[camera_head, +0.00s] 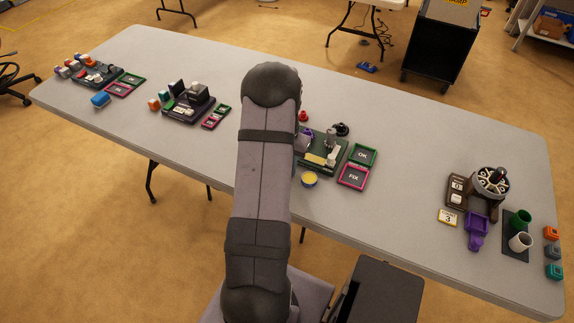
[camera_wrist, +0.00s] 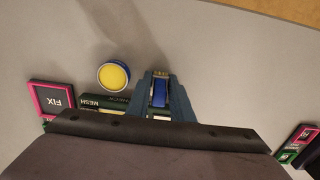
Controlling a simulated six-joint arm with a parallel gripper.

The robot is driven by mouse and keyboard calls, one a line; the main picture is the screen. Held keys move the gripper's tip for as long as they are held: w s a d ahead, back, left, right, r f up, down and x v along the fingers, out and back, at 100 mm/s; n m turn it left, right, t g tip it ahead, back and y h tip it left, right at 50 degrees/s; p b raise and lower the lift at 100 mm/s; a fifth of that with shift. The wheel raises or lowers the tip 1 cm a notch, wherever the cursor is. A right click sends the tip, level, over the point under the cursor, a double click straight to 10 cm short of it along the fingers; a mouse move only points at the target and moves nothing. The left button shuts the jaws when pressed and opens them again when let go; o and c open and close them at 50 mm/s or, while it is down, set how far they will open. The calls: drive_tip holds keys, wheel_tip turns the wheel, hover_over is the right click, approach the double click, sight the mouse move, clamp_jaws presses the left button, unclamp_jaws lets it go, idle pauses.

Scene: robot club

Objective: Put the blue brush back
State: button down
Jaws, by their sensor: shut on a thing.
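My gripper (camera_wrist: 160,78) shows in the wrist view with its two dark blue fingers closed on the blue brush (camera_wrist: 159,94). Only a small blue part of the brush shows between the fingers; the rest is hidden. In the wrist view the gripper is just right of a round pot with a yellow top and blue rim (camera_wrist: 114,75). A dark green stand (camera_wrist: 98,101) with the label MESH and another label I cannot fully read lies beside and partly behind the fingers. In the head view my arm hides the gripper and brush; the green stand (camera_head: 319,168) and pot (camera_head: 309,180) show to its right.
A pink FIX tray (camera_head: 354,177) and green OK tray (camera_head: 362,155) lie right of the stand. A red piece (camera_head: 303,116) and black piece (camera_head: 341,129) stand behind it. Other stations sit at left and right. The table between the FIX tray and the right station is clear.

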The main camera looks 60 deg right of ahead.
drive_tip(key=shift+f, duration=0.15)
drive_tip(key=c, duration=1.6)
unclamp_jaws()
drive_tip(key=shift+o, duration=0.2)
wheel_tip(320, 180, up, 12)
drive_tip(key=b, duration=0.2)
drive_tip(key=shift+b, duration=0.35)
drive_tip(key=shift+w, duration=0.15)
